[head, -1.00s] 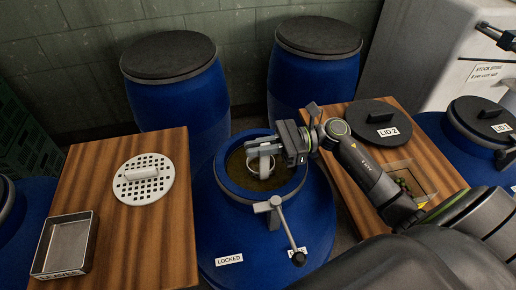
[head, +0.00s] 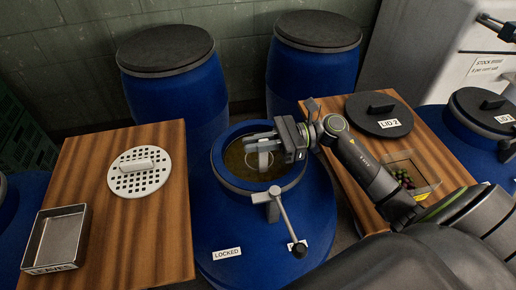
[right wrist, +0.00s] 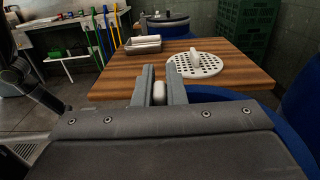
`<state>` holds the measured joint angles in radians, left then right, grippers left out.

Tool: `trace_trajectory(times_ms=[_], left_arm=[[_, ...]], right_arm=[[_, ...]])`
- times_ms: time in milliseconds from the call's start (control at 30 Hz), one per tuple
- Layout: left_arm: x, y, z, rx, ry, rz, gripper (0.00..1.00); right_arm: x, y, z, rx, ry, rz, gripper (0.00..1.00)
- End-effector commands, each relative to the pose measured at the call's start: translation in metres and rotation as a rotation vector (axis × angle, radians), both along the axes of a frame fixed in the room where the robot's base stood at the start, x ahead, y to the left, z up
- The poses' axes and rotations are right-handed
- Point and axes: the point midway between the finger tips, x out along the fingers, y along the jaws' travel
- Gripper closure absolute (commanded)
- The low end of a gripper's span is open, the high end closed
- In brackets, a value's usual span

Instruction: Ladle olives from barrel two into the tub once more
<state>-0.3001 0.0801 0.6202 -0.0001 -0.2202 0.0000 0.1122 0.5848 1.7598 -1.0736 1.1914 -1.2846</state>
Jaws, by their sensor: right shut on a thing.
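Barrel two is taken to be the open blue barrel (head: 228,238) in the middle, with olive-brown liquid inside its mouth; single olives cannot be made out. My right gripper (head: 262,138) is over the mouth, fingers pointing left, shut on a pale, thin ladle (head: 262,160). The ladle's lower part hangs in the mouth; whether its bowl is in the liquid cannot be told. In the right wrist view the ladle's pale end (right wrist: 158,94) sits between the two fingers. The clear tub (head: 428,187) on the right board holds several dark, green and reddish olives, partly behind my arm. My left gripper is out of view.
A dark lid marked LID 2 (head: 379,112) lies on the right board. A clamp with a lever (head: 285,215) stands at the barrel's front rim. The left board (head: 150,230) bears a white perforated disc (head: 140,182) and a metal tray (head: 38,268). Closed barrels (head: 318,75) stand behind.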

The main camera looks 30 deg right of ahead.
Motion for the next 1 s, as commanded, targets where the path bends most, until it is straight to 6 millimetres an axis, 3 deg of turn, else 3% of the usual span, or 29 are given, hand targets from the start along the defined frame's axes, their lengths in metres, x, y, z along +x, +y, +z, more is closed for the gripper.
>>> trace_trajectory(times_ms=[1000], left_arm=[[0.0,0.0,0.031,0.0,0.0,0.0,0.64]], right_arm=[[0.0,0.0,0.068,0.0,-0.002,0.001,1.0]])
